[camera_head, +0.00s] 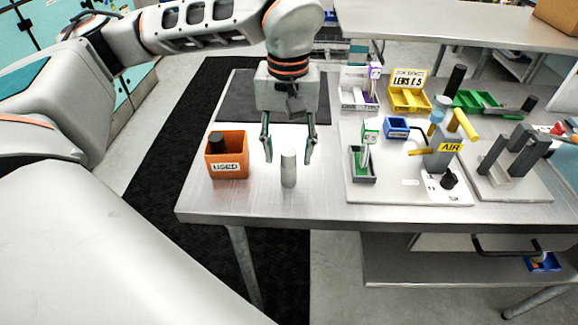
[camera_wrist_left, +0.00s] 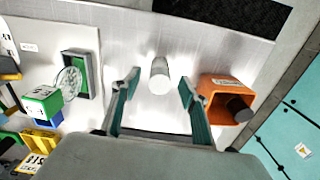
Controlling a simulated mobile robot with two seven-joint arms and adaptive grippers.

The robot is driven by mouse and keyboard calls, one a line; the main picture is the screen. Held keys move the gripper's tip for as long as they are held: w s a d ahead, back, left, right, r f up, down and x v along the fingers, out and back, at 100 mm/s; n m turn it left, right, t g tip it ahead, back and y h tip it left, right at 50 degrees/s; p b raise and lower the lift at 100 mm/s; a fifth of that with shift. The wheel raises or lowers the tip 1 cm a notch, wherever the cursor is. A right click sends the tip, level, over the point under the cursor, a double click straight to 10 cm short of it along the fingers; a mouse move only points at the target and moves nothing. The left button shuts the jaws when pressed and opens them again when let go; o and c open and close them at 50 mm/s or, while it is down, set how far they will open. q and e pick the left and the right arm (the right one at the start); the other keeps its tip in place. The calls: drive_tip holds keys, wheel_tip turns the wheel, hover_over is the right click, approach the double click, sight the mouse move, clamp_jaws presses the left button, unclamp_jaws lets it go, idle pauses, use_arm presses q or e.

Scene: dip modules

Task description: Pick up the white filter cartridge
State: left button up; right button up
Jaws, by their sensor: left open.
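The white filter cartridge (camera_head: 288,170) is a small pale cylinder standing upright on the metal table near its front edge. In the left wrist view the cartridge (camera_wrist_left: 160,76) shows between and just beyond the fingertips. My left gripper (camera_head: 289,161) points down with its fingers open, one on each side of the cartridge; no contact is visible. Its two fingers also show wide apart in the left wrist view (camera_wrist_left: 159,82). My right gripper is in neither view.
An orange bin (camera_head: 227,165) labelled USED, with a dark cylinder inside, stands left of the cartridge. To the right, a pale board (camera_head: 400,190) carries a grey-green tray (camera_head: 362,165) and an AIR fixture (camera_head: 440,150). A dark mat (camera_head: 235,105) lies behind. Bare table surrounds the cartridge.

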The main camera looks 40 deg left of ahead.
use_arm(q)
drive_tip(key=shift+f, duration=0.75)
drive_tip(key=c, duration=1.2)
drive_tip(key=shift+r, duration=0.1)
